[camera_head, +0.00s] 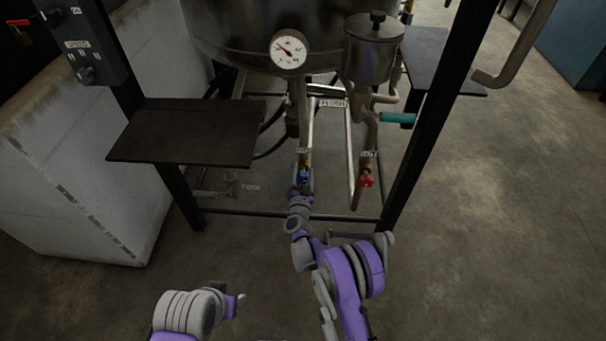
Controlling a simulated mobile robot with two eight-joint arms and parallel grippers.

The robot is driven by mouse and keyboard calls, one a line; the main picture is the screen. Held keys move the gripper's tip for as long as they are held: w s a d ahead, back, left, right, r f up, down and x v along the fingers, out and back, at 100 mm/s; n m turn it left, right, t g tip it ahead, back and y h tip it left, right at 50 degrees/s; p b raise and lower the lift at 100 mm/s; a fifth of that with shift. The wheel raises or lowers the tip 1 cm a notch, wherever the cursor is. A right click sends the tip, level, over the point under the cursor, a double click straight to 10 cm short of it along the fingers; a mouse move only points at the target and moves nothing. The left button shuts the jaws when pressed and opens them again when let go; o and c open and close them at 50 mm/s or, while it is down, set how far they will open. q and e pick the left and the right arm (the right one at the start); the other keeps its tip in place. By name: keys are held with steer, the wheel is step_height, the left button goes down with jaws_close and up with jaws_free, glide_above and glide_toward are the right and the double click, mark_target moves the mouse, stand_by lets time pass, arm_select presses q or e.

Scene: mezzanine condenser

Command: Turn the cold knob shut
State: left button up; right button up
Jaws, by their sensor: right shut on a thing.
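The blue knob (305,176) sits on a vertical pipe below the tank, under a small label too small to read; I take it as the cold knob. My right gripper (304,184) reaches up to it from below and is shut on it, its fingers partly covering the knob. A red knob (366,181) is on the neighbouring pipe to the right, apart from the gripper. My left gripper (241,298) is low in the picture, away from the knobs; its fingers are too small and turned to show their opening.
A dark metal frame post (430,120) stands right of the red knob. A dark shelf (185,145) juts out at left. The tank has a gauge (289,50). A teal handle (397,118) sits at right. A low frame bar (345,218) crosses below. Open floor lies right.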

steer(key=m+b, duration=0.1)
steer(key=m, duration=0.2)
steer(key=shift+f+m+b, duration=0.1)
steer(key=shift+m+b, duration=0.3)
steer(key=m+b, duration=0.1)
steer(key=m, duration=0.2)
steer(key=shift+m, duration=0.3)
steer(key=m+b, duration=0.1)
steer(key=m, duration=0.2)
steer(key=shift+m, duration=0.3)
steer(key=shift+m+b, duration=0.6)
steer(key=shift+m, duration=1.6)
steer(key=o, duration=1.4)
steer(key=shift+c, duration=0.2)
